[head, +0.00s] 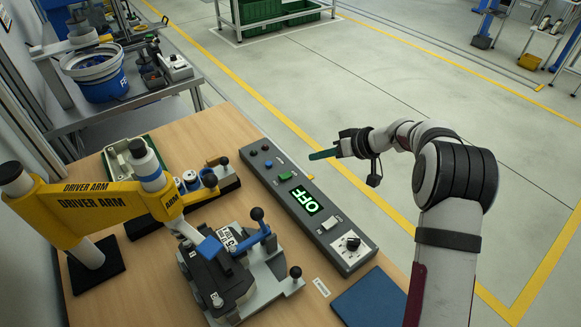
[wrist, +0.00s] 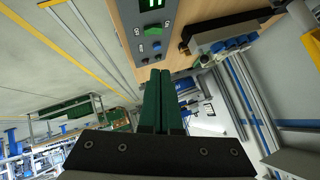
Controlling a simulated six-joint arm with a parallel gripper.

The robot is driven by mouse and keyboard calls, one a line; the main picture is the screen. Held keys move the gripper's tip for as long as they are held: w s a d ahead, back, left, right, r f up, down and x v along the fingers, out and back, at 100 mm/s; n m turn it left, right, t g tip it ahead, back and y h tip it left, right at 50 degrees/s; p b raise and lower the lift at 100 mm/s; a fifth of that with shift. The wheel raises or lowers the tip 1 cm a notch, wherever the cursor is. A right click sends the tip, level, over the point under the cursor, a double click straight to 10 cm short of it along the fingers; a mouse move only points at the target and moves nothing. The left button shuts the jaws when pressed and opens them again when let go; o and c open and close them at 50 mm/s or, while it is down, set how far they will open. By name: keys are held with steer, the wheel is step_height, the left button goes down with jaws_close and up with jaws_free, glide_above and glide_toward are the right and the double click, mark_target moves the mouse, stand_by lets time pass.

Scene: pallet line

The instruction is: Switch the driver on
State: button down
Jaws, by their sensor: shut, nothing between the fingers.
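A long grey control panel (head: 318,238) lies along the right edge of the wooden table. Its lit display (head: 306,200) reads OFF in green. Beside the display are a green switch (head: 285,176), a light rocker (head: 330,223), and a black knob (head: 352,243). A yellow driver arm (head: 110,203), labelled DRIVER ARM, stands at the left. My gripper (head: 312,156) is shut and empty, in the air right of the panel's far end. In the wrist view its green fingers (wrist: 160,74) lie together, below the green switch (wrist: 152,30) in the picture.
A clamp fixture (head: 230,270) with black ball handles stands left of the panel. A dark blue mat (head: 369,302) lies at the table's front right. A bench with a blue bucket (head: 98,74) stands behind.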

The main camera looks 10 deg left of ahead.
glide_above(281, 177)
steer(key=d, duration=0.3)
step_height(281, 177, down, 7)
steer(key=shift+d+r, duration=0.1)
steer(key=shift+d, duration=0.05)
steer(key=shift+s+a+f, duration=0.15)
steer(key=shift+s+f, duration=0.05)
steer(key=shift+f, duration=0.4)
steer(key=shift+s+a+f, duration=0.15)
steer(key=shift+f, duration=0.4)
steer(key=shift+s+a+f, duration=0.1)
steer(key=shift+s+f, duration=0.05)
steer(key=shift+f, duration=0.35)
steer(key=shift+a, duration=0.1)
steer(key=shift+s+a+f+h, duration=0.2)
steer(key=shift+f+h, duration=0.05)
steer(key=shift+h, duration=0.05)
steer(key=shift+w+d, duration=0.1)
